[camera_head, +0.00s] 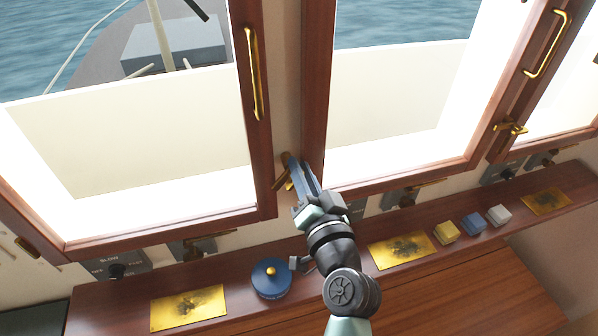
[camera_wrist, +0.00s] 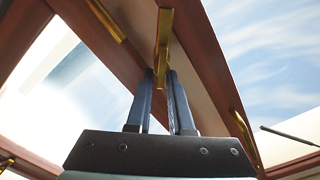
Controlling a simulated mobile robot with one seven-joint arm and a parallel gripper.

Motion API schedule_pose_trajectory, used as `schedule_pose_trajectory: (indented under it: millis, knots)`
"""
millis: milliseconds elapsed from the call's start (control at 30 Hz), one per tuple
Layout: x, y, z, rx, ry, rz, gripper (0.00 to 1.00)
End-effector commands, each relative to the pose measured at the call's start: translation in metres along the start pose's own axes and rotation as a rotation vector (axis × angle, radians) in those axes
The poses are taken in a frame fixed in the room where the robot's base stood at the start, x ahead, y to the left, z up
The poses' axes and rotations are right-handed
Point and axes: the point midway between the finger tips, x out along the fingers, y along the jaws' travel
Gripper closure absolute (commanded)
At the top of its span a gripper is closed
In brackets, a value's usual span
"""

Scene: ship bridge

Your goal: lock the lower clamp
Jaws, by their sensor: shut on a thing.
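A brass clamp (camera_head: 283,181) sits low on the post between the left and middle window frames. My gripper (camera_head: 293,166) reaches up to it from below, its blue-grey fingers at the clamp and partly hiding it. In the wrist view the clamp's brass lever (camera_wrist: 164,38) runs down between the fingertips, and my gripper (camera_wrist: 161,76) is shut on its lower end. The clamp's pivot and its exact contact with the frame are hard to make out.
A second brass clamp (camera_head: 510,129) is on the right post. A brass pull handle (camera_head: 253,75) is on the left window frame. The wooden ledge (camera_head: 330,262) below holds a blue round pot (camera_head: 271,279), brass plates (camera_head: 402,250) and small blocks (camera_head: 473,223). Control boxes (camera_head: 116,268) line the wall.

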Motion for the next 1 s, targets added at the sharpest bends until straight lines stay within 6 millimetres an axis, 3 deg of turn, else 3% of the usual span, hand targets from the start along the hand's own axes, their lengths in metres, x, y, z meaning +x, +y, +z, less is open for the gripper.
schedule_pose_trajectory:
  millis: [600,1000]
  knots:
    - [0.000,0.011,0.003,0.577,-0.001,0.002,1.00]
    - [0.000,0.015,0.007,0.830,0.000,0.002,1.00]
